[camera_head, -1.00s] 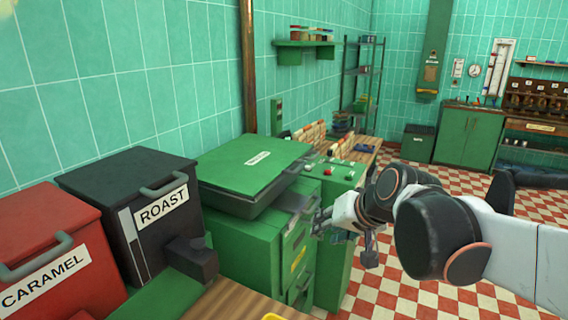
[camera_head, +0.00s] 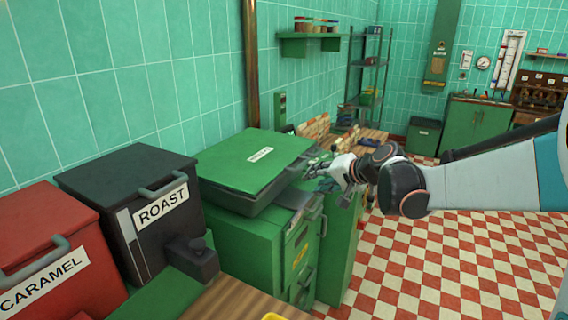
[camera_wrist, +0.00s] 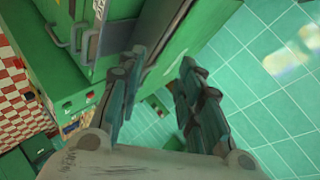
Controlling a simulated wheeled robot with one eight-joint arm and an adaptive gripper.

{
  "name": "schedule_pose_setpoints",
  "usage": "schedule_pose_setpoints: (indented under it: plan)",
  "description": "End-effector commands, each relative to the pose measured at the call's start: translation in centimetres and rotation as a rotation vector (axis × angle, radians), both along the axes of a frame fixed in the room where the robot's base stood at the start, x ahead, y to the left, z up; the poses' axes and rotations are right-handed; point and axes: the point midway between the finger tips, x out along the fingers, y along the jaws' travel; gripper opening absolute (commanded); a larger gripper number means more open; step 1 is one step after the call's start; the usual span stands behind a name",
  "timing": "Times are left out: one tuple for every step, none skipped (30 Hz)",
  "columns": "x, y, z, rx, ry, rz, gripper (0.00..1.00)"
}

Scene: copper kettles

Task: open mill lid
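The mill is a green cabinet (camera_head: 245,243) with a flat green lid (camera_head: 232,168) on top, bearing a small white label. The lid lies down over a darker green rim, slightly slanted. A grey piece sticks out at the cabinet's upper right. My gripper (camera_head: 318,169) is just right of the lid's right edge, at about lid height in the head view. I cannot tell whether it touches the lid. In the wrist view my gripper (camera_wrist: 163,62) has its two fingers apart with nothing held between them. Green cabinet sides and grey handles (camera_wrist: 90,40) show beside the left finger.
A black ROAST bin (camera_head: 135,205) and a red CARAMEL bin (camera_head: 45,250) stand left of the mill. A wooden counter edge (camera_head: 240,300) is in front. A wall shelf (camera_head: 305,45) hangs behind. The checkered floor (camera_head: 440,260) at right is open.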

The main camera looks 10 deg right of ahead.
Motion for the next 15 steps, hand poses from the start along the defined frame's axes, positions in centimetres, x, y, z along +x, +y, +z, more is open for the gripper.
schedule_pose_setpoints:
  plan:
    - [1.8,-0.7,-0.3,0.041,-0.008,-0.015,0.33]
    - [2.8,-1.0,-0.5,0.068,-0.014,-0.024,0.33]
    - [4.0,-1.4,-0.8,0.104,-0.021,-0.034,0.33]
    - [5.0,-1.8,-1.0,0.131,-0.026,-0.043,0.33]
    - [5.9,-2.2,-1.3,0.159,-0.032,-0.051,0.33]
    - [7.0,-2.7,-1.7,0.194,-0.039,-0.063,0.33]
    - [7.9,-3.1,-2.0,0.222,-0.045,-0.07,0.33]
    - [8.7,-3.5,-2.3,0.249,-0.051,-0.078,0.33]
    - [9.7,-4.1,-2.8,0.284,-0.059,-0.089,0.33]
    - [10.4,-4.6,-3.2,0.31,-0.064,-0.096,0.33]
    - [11.1,-5.0,-3.6,0.334,-0.071,-0.104,0.33]
    - [11.9,-5.5,-4.0,0.365,-0.077,-0.113,0.33]
    - [12.4,-5.9,-4.4,0.386,-0.083,-0.118,0.33]
    - [12.9,-6.2,-4.8,0.407,-0.087,-0.124,0.33]
    - [13.5,-6.7,-5.1,0.43,-0.093,-0.13,0.33]
